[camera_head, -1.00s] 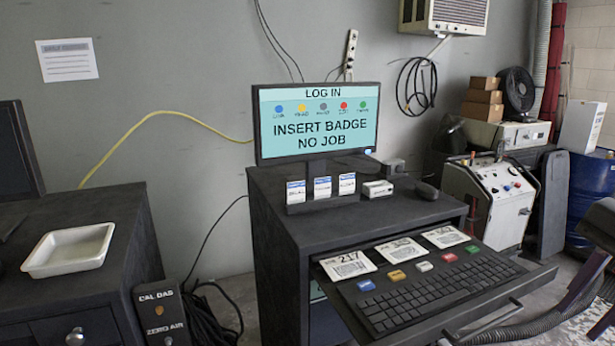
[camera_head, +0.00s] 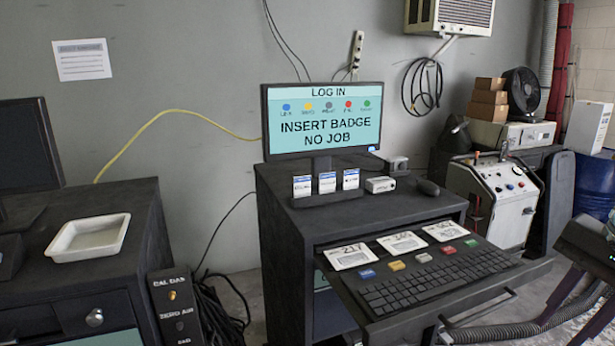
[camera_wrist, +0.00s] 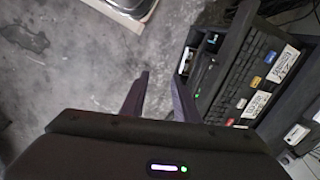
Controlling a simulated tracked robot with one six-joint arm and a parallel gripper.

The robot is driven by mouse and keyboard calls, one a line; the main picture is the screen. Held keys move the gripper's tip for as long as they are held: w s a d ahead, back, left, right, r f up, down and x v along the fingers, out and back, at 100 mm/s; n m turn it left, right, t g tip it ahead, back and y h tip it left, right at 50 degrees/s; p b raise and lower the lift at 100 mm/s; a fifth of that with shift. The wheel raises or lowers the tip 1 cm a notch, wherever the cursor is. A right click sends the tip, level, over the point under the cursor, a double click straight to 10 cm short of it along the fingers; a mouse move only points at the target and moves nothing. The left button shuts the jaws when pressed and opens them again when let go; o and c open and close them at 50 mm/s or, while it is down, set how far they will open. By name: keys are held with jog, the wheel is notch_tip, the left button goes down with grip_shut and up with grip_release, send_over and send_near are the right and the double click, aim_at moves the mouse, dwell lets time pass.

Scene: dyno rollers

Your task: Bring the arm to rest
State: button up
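My gripper (camera_wrist: 160,78) shows in the wrist view with its two dark fingers apart and bare grey floor between them. It is open and empty. It hangs above the floor, with the keyboard drawer (camera_wrist: 215,112) to its right in the picture. In the head view a dark piece of equipment (camera_head: 590,250), perhaps part of my arm, enters at the right edge.
A dark cabinet (camera_head: 285,235) carries a monitor (camera_head: 322,120) reading "INSERT BADGE NO JOB". Its keyboard (camera_head: 435,280) drawer is pulled out, with several cards and coloured keys. A white tray (camera_head: 62,243) sits on the left desk. A white machine (camera_head: 492,195) stands behind right.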

jog(key=a+f+n+t, duration=0.1)
jog(key=a+f+n, duration=0.3)
jog(key=a, duration=0.4)
jog(key=w+a+f+n+t, duration=0.1)
jog(key=a+f+n, duration=0.3)
jog(key=a, duration=0.4)
jog(key=a+f+n+t+h, duration=0.1)
jog(key=a+f+n, duration=0.4)
jog(key=a, duration=0.3)
jog(key=shift+w+a+f+t, duration=0.2)
jog(key=shift+w+f+t, duration=0.1)
jog(key=shift+w, duration=0.1)
dwell(1.1)
